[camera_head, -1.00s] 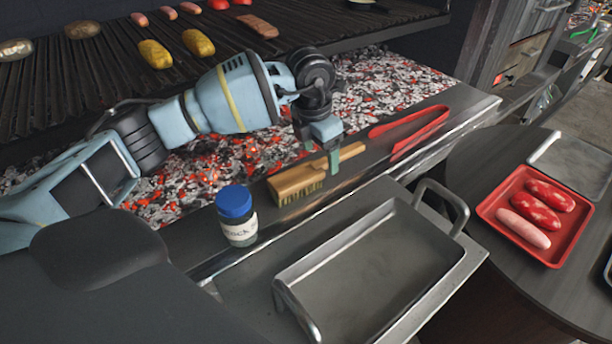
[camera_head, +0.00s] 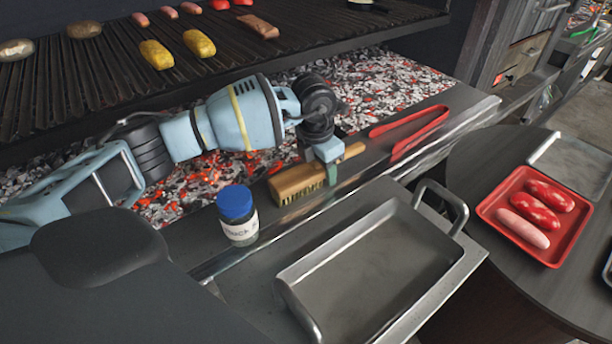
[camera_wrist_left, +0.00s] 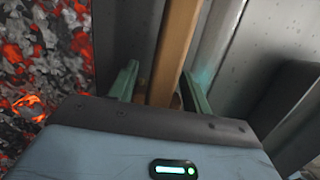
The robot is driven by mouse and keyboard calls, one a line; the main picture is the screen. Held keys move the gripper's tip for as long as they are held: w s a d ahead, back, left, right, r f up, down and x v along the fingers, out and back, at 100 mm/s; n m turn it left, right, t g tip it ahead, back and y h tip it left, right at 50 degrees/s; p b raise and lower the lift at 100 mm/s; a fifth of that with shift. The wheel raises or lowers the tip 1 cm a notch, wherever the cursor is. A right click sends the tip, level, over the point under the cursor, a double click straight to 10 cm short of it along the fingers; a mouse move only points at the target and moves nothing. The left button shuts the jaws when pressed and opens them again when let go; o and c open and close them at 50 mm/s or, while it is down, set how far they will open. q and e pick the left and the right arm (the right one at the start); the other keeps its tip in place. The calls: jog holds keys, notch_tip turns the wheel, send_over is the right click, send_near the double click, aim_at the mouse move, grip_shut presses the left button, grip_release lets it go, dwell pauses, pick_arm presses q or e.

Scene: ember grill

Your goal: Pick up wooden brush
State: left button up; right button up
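The wooden brush (camera_head: 297,182) lies on the metal ledge in front of the coals, bristles toward the front, its handle pointing right. My left gripper (camera_head: 331,172) is down at the brush where the handle meets the block, and hides part of it. In the left wrist view, the brush handle (camera_wrist_left: 174,45) runs between the two green fingers of the gripper (camera_wrist_left: 160,88). The fingers are open, one on each side of the handle, with a visible gap on both sides. My right gripper is not in view.
A blue-capped jar (camera_head: 238,215) stands left of the brush, and red tongs (camera_head: 410,132) lie to its right. A metal tray (camera_head: 375,262) is in front. Glowing coals (camera_head: 385,85) lie behind, under the grill grate (camera_head: 110,80). A red tray (camera_head: 487,213) with sausages is at right.

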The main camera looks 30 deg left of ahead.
pick_arm(q)
jog(key=c, duration=0.5)
jog(key=shift+o, duration=0.2)
jog(key=shift+r, duration=0.1)
notch_tip(320, 180, up, 10)
jog(key=shift+f, duration=0.1)
